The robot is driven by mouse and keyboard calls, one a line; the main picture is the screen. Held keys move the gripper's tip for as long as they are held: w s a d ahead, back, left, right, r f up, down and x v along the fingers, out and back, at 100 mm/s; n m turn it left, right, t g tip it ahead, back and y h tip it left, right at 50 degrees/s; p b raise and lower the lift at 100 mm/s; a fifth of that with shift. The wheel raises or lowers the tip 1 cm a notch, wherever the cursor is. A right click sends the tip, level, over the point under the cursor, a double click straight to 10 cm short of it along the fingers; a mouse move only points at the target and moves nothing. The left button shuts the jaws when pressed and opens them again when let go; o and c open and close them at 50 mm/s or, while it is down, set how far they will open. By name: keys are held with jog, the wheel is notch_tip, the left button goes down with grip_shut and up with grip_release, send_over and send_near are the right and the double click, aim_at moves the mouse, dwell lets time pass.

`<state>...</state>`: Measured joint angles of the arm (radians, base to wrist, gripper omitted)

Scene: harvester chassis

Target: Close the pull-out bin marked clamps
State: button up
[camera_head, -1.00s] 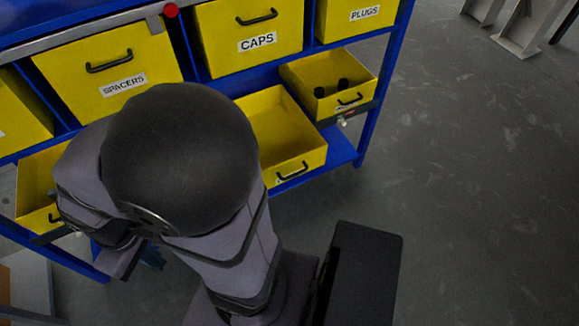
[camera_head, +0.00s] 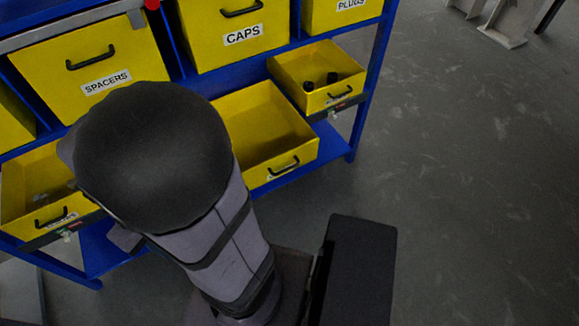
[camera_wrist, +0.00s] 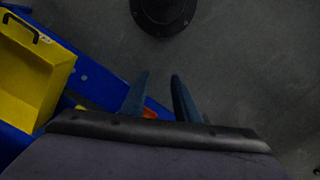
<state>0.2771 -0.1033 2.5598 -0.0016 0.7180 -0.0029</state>
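Three pulled-out yellow bins show on the lower shelf in the head view. The left bin (camera_head: 18,205) holds small grey parts, and its label (camera_head: 62,219) is too small to read surely. The middle bin (camera_head: 285,150) looks empty, and its label is not legible. The right bin (camera_head: 290,67) holds dark round parts, and its label is also unreadable. I cannot tell for certain which one is marked clamps. My gripper (camera_wrist: 160,78) has its two fingers apart with nothing between the tips. My arm hides it in the head view.
Closed bins marked spacers (camera_head: 95,75), caps (camera_head: 230,40) and plugs (camera_head: 345,14) sit on the upper shelf of the blue rack (camera_head: 351,140). A yellow bin with a black handle (camera_wrist: 20,28) is at the wrist view's left.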

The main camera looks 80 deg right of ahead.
jog(key=s+d+f+m+b, duration=0.3)
jog(key=s+d+f+m, duration=0.25)
jog(key=d, duration=0.25)
jog(key=s+d+f+m+t+y+b, duration=0.1)
jog(key=s+d+f+m+b, duration=0.35)
jog(key=s+d, duration=0.35)
jog(key=s+d+f+m+b, duration=0.2)
jog(key=s+d+f+m, duration=0.35)
jog(key=d, duration=0.35)
jog(key=w+d+r+m+t+h, duration=0.1)
jog(key=d+r+m, duration=0.3)
jog(key=d+m, duration=0.4)
jog(key=d+h, duration=0.1)
jog(key=d, duration=0.4)
jog(key=shift+h, duration=0.3)
jog(key=shift+f, duration=0.1)
notch_tip(320, 180, down, 7)
jog(key=w, duration=0.1)
jog(key=shift+d, duration=0.45)
